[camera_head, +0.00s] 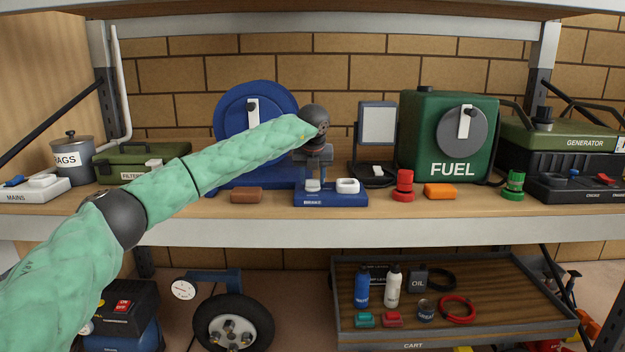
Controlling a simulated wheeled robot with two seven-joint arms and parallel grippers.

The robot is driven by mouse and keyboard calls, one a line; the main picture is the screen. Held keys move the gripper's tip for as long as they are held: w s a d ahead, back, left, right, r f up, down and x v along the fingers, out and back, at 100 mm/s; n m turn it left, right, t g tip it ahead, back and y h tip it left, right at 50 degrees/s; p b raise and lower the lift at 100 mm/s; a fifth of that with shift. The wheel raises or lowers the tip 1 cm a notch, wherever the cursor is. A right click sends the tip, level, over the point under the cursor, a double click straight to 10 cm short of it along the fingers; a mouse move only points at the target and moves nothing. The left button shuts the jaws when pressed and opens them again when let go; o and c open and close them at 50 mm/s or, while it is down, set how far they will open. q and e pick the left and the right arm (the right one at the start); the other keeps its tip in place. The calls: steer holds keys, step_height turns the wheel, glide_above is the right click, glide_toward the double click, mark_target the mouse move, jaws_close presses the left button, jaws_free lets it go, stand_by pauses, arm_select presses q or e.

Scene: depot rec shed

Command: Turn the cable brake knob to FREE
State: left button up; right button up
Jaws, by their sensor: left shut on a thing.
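The blue cable brake box (345,200) stands at the front of the shelf, and its front label appears to read BRAKE. A small white knob (313,186) is on its left half and a second white part (347,185) on its right half. My left gripper (314,175) points down over the left half and is shut on the white knob there; the fingers partly hide it. Which way the knob points, and any FREE mark, is too small to read. A blue cable reel (235,110) stands behind my left arm. My right gripper is not in view.
A brown block (246,196) lies left of the box; a red knob-like piece (404,186) and an orange block (440,191) lie right. A grey panel on a stand (378,125) and a green FUEL can (420,130) stand behind. A cart (450,337) is below.

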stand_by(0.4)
arm_select(q)
steer(key=o, duration=1)
steer(key=v, duration=0.7)
steer(key=shift+s+r+b, duration=0.15)
steer(key=shift+r+b, duration=0.15)
steer(key=shift+r, duration=0.05)
